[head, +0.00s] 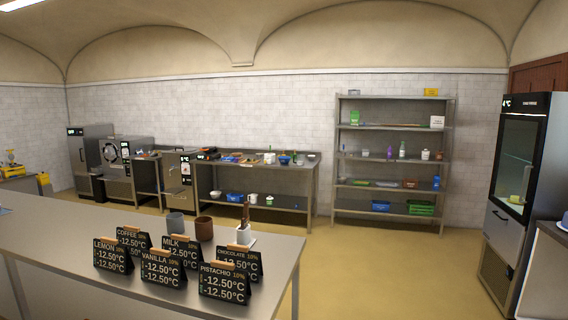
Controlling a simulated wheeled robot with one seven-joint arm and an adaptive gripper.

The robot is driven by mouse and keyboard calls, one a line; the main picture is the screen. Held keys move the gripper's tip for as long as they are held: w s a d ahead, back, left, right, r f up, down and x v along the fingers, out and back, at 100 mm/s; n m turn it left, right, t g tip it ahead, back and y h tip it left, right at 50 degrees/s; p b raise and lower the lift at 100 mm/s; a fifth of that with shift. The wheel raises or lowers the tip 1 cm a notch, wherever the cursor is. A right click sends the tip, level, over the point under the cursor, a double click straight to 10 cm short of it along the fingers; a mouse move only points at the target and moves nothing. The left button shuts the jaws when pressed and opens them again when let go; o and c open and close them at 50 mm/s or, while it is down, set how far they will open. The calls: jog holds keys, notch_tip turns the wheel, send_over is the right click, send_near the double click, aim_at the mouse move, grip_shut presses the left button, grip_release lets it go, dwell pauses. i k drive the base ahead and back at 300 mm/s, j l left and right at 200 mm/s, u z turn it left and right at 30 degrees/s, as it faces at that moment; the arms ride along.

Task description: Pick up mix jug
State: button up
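I cannot pick out a mix jug for certain. On the near counter (60,236) stand a grey cup-like vessel (175,222) and a brown one (204,229), side by side, behind the price signs. To their right is a white holder (244,236) with a dark-handled tool upright in it. Small white vessels also stand on the far steel table (312,170), too small to tell apart. My gripper is not in view.
Several black price signs (162,268) stand near the counter's front right. A steel shelf (338,190) with small goods stands at the back wall. Machines (118,165) line the back left, a tall glass-door cabinet (515,180) the right. The floor (370,270) between is clear.

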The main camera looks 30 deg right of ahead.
aim_at(300, 157)
jog(key=i+l+z, duration=0.4)
jog(key=l, duration=0.15)
jog(key=i+l+z, duration=0.8)
jog(key=i, duration=0.15)
jog(key=i+l+z, duration=0.1)
jog(key=i+z, duration=0.3)
jog(key=i, duration=0.15)
jog(key=i+u, duration=0.1)
jog(key=i, duration=0.9)
jog(key=i+l+u, duration=0.15)
jog(key=i, duration=0.9)
jog(key=i+j+u, duration=0.2)
jog(key=i+u, duration=0.2)
jog(key=i, duration=0.35)
jog(key=i+u, duration=0.4)
jog(key=i, duration=0.3)
jog(key=i+l+u, duration=0.35)
jog(key=i, duration=0.4)
jog(key=i+z, duration=0.1)
jog(key=i, duration=0.55)
jog(key=i+j, duration=0.15)
jog(key=i, duration=0.5)
jog(key=i+j+z, duration=0.15)
jog(key=i, duration=0.5)
jog(key=i+j, duration=0.1)
jog(key=i, duration=0.55)
jog(key=i+j+z, duration=0.1)
jog(key=i+z, duration=0.35)
jog(key=i, duration=0.85)
